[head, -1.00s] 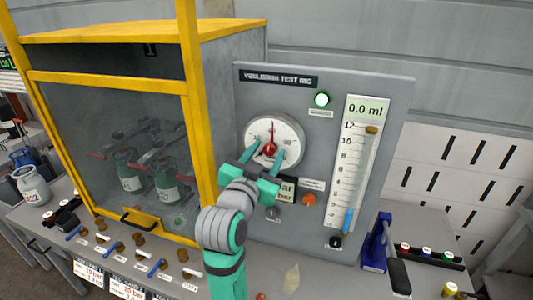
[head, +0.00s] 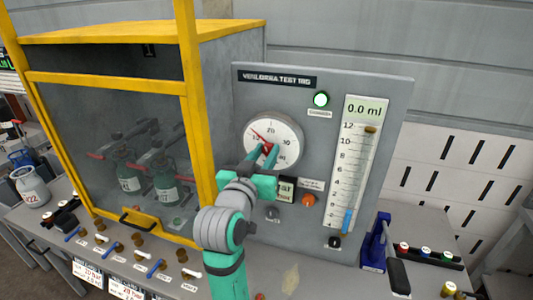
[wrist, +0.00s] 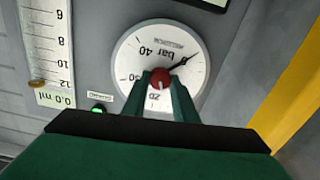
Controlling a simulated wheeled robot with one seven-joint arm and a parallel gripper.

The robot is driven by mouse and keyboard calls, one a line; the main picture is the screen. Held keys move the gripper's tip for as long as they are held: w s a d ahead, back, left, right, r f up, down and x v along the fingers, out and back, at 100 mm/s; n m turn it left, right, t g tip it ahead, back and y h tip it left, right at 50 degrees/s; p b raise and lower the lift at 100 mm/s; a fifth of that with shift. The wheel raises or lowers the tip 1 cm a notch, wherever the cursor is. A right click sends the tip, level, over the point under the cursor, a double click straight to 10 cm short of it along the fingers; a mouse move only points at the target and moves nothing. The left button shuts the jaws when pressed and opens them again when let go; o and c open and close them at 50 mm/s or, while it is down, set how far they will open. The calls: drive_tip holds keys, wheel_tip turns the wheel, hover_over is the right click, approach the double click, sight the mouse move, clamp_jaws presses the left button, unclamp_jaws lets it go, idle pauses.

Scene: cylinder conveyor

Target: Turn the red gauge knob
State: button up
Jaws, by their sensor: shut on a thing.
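The red gauge knob (head: 269,148) sits at the centre of the round white dial (head: 289,132) on the grey test rig panel. In the wrist view, the red knob (wrist: 160,77) lies between my two green fingertips. My gripper (head: 264,154) is shut on the knob, with its fingers reaching up from below over the dial's lower part. In the head view, the thin pointer slants to the upper left, near the 10 mark. My fingers hide part of the lower dial.
A green lit button (head: 320,99) and a tall scale reading 0.0 ml (head: 358,165) are to the right of the dial. An orange button (head: 308,200) is below it. A yellow-framed cabinet (head: 198,120) stands close on the left.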

drive_tip(key=n, duration=0.4)
drive_tip(key=shift+f+n, duration=0.1)
drive_tip(key=shift+n, duration=1.8)
drive_tip(key=shift+a, duration=0.15)
drive_tip(key=o, duration=1)
drive_tip(key=shift+o, duration=0.2)
drive_tip(key=v, duration=1.1)
